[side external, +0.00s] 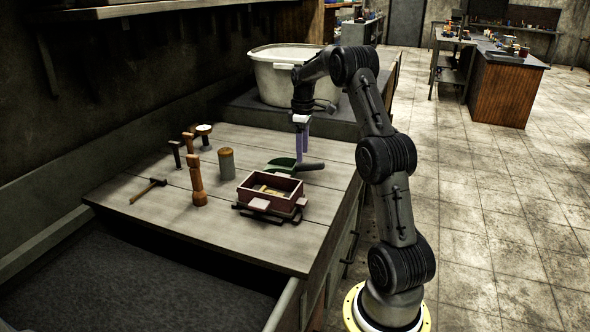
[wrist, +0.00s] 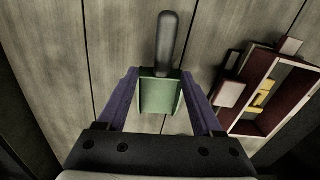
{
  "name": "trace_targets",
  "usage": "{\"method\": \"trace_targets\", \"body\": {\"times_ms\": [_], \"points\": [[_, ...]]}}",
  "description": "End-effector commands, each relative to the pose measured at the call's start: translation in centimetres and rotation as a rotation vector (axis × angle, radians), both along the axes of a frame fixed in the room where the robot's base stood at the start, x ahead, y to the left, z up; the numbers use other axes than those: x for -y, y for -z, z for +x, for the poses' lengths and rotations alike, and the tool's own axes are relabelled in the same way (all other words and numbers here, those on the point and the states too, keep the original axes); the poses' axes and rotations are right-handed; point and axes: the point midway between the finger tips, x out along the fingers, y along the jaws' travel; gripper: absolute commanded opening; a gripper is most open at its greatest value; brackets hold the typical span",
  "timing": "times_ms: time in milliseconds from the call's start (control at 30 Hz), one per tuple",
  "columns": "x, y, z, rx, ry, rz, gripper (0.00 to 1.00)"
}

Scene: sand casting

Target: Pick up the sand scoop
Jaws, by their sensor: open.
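The sand scoop has a green pan and a dark handle. It lies on the wooden bench in the side view (side external: 312,167), behind the red box. In the wrist view the scoop's pan (wrist: 160,96) shows between the two fingers, and its handle points away to the top. My gripper (side external: 302,162) is open and points down at the scoop. In the wrist view my gripper (wrist: 160,82) has one purple finger on each side of the pan, with nothing clamped. I cannot tell whether the fingertips touch the bench.
The red moulding box (side external: 268,190) sits close to the scoop and shows at right in the wrist view (wrist: 275,95). A grey cylinder (side external: 226,163), wooden rammers (side external: 197,180) and a mallet (side external: 148,190) stand or lie left. A white tub (side external: 285,75) is behind.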

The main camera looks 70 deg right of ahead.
Motion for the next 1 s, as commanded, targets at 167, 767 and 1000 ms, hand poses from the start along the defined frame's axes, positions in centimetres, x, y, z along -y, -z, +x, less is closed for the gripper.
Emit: {"method": "trace_targets", "body": {"times_ms": [167, 767, 1000], "points": [[-0.3, 1.8, -0.1, -0.002, -0.001, 0.003, 0.68], [-0.4, 5.3, -0.2, 0.0, 0.0, 0.0, 0.57], [-0.4, 5.2, -0.2, 0.0, 0.0, 0.0, 0.14]]}}
